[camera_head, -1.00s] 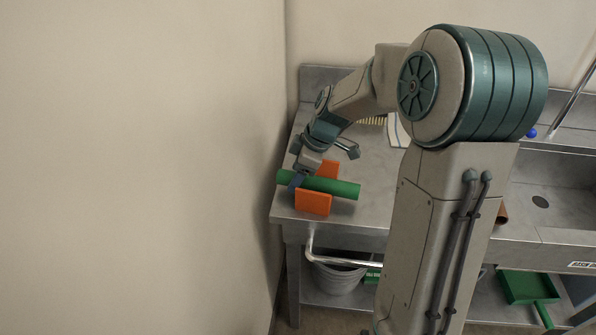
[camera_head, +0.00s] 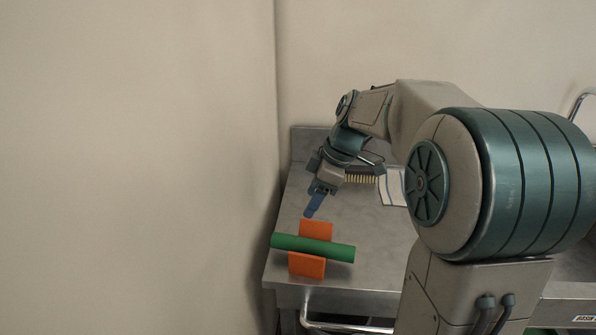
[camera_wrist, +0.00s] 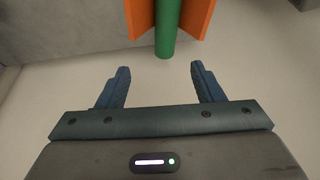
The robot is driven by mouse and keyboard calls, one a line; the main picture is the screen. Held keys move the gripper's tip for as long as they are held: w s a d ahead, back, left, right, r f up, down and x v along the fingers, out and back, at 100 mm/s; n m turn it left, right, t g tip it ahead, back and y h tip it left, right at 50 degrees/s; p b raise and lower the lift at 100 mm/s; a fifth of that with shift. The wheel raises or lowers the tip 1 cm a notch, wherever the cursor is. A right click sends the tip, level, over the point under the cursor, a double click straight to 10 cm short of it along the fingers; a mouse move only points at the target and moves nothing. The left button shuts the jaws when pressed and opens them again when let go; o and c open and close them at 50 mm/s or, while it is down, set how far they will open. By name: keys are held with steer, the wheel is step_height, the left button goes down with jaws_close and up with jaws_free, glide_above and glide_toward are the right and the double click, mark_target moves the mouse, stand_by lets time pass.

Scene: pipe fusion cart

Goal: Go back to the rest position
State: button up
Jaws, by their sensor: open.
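My gripper (camera_head: 314,202) is open and empty above the metal counter, behind and above the green pipe (camera_head: 312,247). In the wrist view its two blue fingers (camera_wrist: 158,88) stand apart with nothing between them. The green pipe lies across an orange holder (camera_head: 307,267) near the counter's front left corner. In the wrist view the pipe (camera_wrist: 166,28) and the orange holder (camera_wrist: 140,16) show at the top, beyond the fingertips and apart from them.
The steel counter (camera_head: 360,222) meets walls at the back and left. A brush with pale bristles (camera_head: 361,179) and a striped cloth (camera_head: 392,188) lie behind and right of my gripper. My own arm hides much of the right side. The counter's middle looks clear.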

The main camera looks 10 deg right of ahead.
steer(key=s+f+m+t+h+p, duration=0.1)
steer(key=s+f+m+h+p, duration=0.1)
steer(key=s+m, duration=1.2)
steer(key=s+h+p, duration=0.1)
steer(key=s+h, duration=0.1)
steer(key=s, duration=0.4)
steer(key=shift+t, duration=0.3)
